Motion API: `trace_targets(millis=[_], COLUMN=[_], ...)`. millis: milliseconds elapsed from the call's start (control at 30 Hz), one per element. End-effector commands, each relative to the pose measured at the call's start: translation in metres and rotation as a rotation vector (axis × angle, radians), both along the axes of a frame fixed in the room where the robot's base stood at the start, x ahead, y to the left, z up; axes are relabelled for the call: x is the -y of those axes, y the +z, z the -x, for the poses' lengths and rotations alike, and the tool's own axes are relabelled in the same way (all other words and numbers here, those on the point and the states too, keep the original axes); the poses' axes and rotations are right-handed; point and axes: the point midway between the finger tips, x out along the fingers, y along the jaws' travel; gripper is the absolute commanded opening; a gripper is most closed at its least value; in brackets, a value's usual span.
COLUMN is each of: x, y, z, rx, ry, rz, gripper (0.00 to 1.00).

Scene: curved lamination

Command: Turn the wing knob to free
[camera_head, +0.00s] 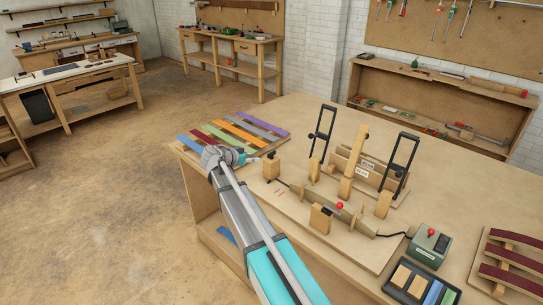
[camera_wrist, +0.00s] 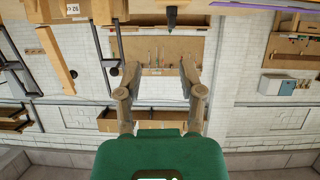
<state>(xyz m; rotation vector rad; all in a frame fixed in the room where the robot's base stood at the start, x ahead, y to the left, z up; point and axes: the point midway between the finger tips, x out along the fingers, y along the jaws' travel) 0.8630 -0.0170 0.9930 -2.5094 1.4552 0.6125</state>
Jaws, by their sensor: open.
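My gripper (camera_head: 254,160) is at the left end of the bending jig, beside a wooden block (camera_head: 271,170) with a small dark knob (camera_head: 271,155) on top. The block is just right of the fingertips in the head view. In the wrist view my gripper (camera_wrist: 160,75) shows its two fingers spread with nothing between them. That view is upside down, and a dark pointed part (camera_wrist: 171,20) hangs at its top edge, apart from the fingers. It may be the knob, but its wings are too small to make out.
The jig's base board (camera_head: 310,237) carries several wooden blocks, a tall post (camera_head: 354,160) and two black lever frames (camera_head: 320,135). A red ball knob (camera_head: 340,206) stands at its front. Coloured strips (camera_head: 235,130) lie behind my gripper. A green box (camera_head: 430,243) stands right.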

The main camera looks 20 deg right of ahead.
Motion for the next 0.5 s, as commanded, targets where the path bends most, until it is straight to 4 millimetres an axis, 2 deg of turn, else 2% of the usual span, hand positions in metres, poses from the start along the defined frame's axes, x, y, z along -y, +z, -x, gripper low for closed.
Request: trace_targets(millis=[33,133,500], x=[-0.0032,-0.0057,-0.006], y=[0.0016,0.0059,0.0074], z=[-0.009,-0.015,-0.0156], rx=[0.027,0.064,0.074], ry=[-0.003,-0.007,-0.008], rz=[0.008,0.02,0.023], gripper=[0.5,0.5,0.5])
